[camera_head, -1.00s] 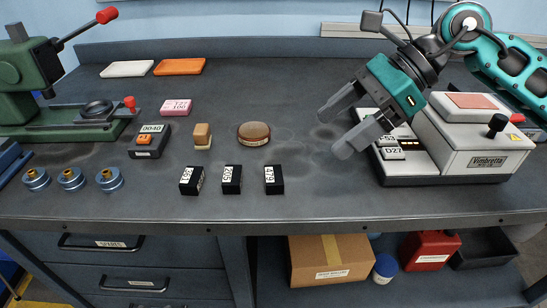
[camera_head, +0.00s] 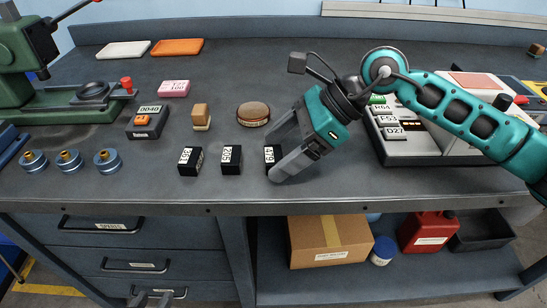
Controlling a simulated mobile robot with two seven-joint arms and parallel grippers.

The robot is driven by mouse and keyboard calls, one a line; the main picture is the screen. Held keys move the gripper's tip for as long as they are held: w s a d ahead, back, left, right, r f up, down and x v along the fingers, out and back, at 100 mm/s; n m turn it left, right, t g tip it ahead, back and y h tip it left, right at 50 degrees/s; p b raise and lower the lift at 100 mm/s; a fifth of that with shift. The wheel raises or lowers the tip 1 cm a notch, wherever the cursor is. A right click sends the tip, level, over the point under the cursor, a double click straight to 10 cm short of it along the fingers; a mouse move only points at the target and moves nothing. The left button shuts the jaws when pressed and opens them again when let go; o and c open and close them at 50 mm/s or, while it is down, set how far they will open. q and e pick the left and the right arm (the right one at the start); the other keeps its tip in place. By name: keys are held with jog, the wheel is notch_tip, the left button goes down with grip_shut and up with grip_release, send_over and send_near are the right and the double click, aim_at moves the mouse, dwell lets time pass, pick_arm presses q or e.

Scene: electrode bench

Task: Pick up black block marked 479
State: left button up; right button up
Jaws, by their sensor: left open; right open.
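The black block marked 479 (camera_head: 269,154) stands upright near the bench's front edge, the rightmost of three black blocks. My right gripper (camera_head: 273,161) is open, with its translucent fingers reaching down-left to the block. The fingertips are on the far and near sides of it, and the near finger hides part of its right side. I cannot tell whether they touch it. My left gripper (camera_head: 152,299) shows only as grey tips at the bottom edge, below the bench top, away from the block.
A black block marked 205 (camera_head: 231,159) stands close left of the 479 block, with another black block (camera_head: 190,161) farther left. A brown round object (camera_head: 253,114) lies behind. A white device (camera_head: 396,133) stands to the right under my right arm. Blue cylinders (camera_head: 69,161) stand at left.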

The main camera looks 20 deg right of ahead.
jog(key=shift+a+f, duration=0.2)
jog(key=shift+c, duration=0.4)
jog(key=c, duration=1.2)
jog(key=shift+c, duration=0.3)
jog(key=shift+r, duration=0.15)
